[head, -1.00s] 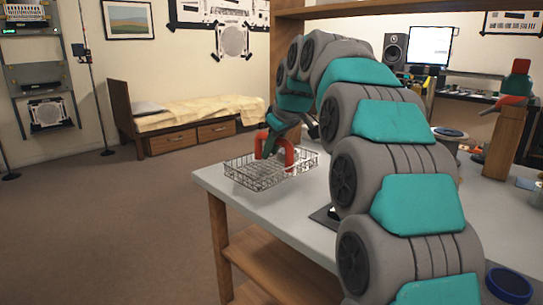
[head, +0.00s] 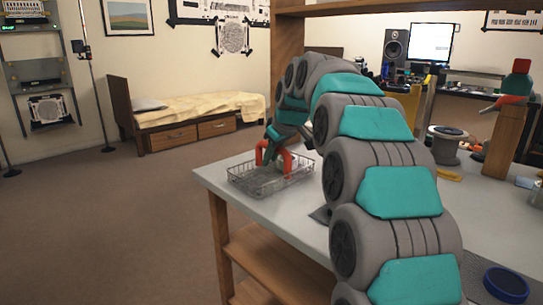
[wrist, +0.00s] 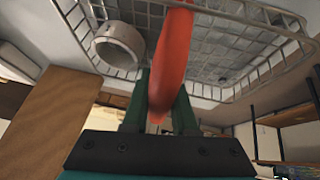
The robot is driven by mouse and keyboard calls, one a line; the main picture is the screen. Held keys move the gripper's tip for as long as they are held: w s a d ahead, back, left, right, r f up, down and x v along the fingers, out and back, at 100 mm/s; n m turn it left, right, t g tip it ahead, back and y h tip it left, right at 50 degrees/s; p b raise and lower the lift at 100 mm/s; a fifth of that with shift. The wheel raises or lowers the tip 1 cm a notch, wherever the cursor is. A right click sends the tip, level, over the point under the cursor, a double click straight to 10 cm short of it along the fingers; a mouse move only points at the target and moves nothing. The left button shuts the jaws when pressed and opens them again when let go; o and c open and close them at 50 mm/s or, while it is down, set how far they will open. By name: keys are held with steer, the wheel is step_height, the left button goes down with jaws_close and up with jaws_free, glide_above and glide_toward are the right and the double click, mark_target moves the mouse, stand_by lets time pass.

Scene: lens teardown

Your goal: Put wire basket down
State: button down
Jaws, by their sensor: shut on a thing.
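The wire basket (head: 243,181) is a shallow silver mesh tray at the near left corner of the grey table (head: 300,212). It looks level and is at or just above the tabletop; I cannot tell whether it touches. A pale ring-shaped piece (wrist: 120,46) shows at the basket's left side.
A blue round lid (head: 507,284) lies at the table's near right. A grey spool-like part (head: 446,145) and a wooden post (head: 504,142) stand farther back right. Open carpet lies left of the table, with a bed (head: 190,110) beyond.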

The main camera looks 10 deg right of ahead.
steer(key=shift+f, duration=0.1)
steer(key=c, duration=0.7)
jaws_free()
